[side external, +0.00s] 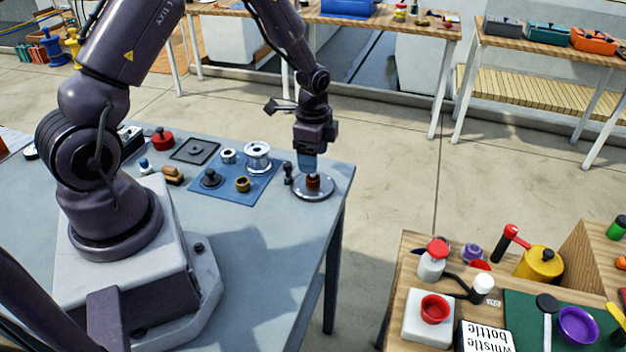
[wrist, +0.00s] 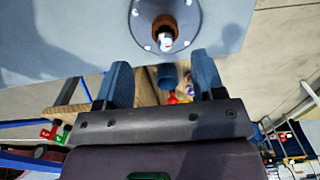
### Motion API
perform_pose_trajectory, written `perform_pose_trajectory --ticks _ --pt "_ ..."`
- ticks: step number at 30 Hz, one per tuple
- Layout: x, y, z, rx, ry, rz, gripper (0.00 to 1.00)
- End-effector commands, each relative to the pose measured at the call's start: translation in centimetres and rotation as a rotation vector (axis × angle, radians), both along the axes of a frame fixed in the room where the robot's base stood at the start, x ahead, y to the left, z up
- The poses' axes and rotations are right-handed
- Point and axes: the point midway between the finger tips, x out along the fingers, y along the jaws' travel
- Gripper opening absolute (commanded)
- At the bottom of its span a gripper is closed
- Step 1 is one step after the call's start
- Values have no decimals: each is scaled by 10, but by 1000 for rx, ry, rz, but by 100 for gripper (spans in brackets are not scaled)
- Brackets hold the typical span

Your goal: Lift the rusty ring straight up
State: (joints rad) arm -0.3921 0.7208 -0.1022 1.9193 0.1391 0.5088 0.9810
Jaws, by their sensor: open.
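The rusty ring (side external: 313,183) is a small brown-orange collar on a round silver flange plate (side external: 327,191) at the table's right corner. In the wrist view the rusty ring (wrist: 172,22) surrounds a pale post and the flange plate (wrist: 142,27) has several bolt holes. My gripper (side external: 309,170) points down right at the ring in the side view, its tips close above or beside it; contact cannot be told. In the wrist view my gripper (wrist: 164,72) has two blue fingers spread apart, with nothing between them; the ring appears beyond the fingertips.
A blue mat (side external: 225,203) left of the flange holds a silver spool (side external: 257,157), a brass ring (side external: 243,184) and other small parts. A small dark fitting (side external: 288,173) stands close to the flange's left. The grey table's (side external: 270,240) front area is clear.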

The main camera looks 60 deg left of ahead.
Motion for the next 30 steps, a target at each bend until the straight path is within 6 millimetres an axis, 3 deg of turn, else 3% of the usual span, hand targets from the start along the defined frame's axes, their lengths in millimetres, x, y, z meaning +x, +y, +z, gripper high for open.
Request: perform_pose_trajectory --ticks 7,15,24,26,30 --pt "0 2 -20 0 1 1 63" --pt "3 6 -57 -1 1 2 63" --pt "3 6 -62 1 -1 2 63" --pt "3 6 -62 1 -1 2 51" --pt "3 6 -62 1 -1 2 19"
